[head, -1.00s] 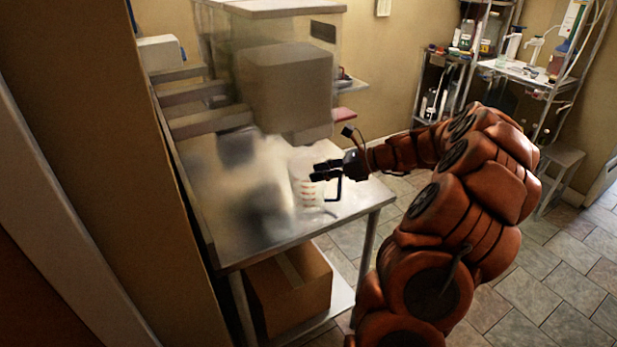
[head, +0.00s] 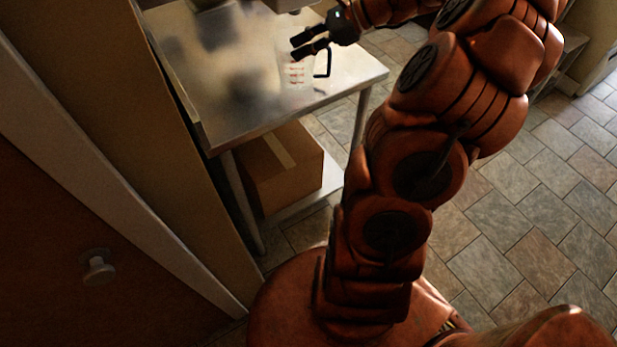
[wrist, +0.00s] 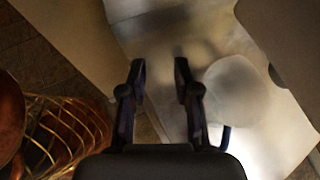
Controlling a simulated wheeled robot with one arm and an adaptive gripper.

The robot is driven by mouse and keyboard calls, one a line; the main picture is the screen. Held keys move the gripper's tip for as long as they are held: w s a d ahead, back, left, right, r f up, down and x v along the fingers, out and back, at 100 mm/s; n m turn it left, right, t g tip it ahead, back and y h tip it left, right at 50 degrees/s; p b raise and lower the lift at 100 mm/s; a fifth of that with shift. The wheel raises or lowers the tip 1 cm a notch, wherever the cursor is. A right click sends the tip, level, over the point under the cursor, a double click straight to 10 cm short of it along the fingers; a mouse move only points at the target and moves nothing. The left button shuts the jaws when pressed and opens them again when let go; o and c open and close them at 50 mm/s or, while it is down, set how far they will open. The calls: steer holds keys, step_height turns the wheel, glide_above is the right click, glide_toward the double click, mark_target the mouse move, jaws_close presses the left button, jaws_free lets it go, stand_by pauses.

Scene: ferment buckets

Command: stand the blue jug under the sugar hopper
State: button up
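The jug (head: 296,73) is a pale see-through vessel with red markings and a dark-looking handle. It stands upright on the metal table (head: 235,112) near its right end. In the wrist view the jug (wrist: 237,88) is a pale round shape with a blue handle. My gripper (head: 297,45) is open, with its two fingers pointing left above the jug in the head view. In the wrist view the jug lies right of my gripper (wrist: 160,78), and nothing is between the fingers. The hopper is mostly out of the head view; only an underside that may be its own shows at the top edge.
A cardboard box (head: 275,168) sits on the lower shelf. A wall edge runs along the table's left side. Tiled floor (head: 520,220) is open to the right. A gold wire basket (wrist: 70,130) shows at the lower left of the wrist view.

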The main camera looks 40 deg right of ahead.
steer(key=s+a+f+n+g+h, duration=0.1)
steer(key=s+a+n+g, duration=0.4)
steer(key=a, duration=0.6)
steer(key=s+a+f+n+g+h, duration=0.1)
steer(key=s+a+n+g, duration=0.1)
steer(key=s+a+n, duration=0.7)
steer(key=s+f+n+g+h, duration=0.1)
steer(key=s+f+n+h, duration=0.1)
steer(key=s, duration=0.6)
steer(key=s+a+f+n+g+h, duration=0.1)
steer(key=s+f+n+h, duration=0.1)
steer(key=s+n+h, duration=0.3)
steer(key=s+n, duration=0.2)
steer(key=s, duration=0.1)
steer(key=shift+a+f+n, duration=0.15)
steer(key=shift+a+n, duration=0.05)
steer(key=shift+n, duration=0.1)
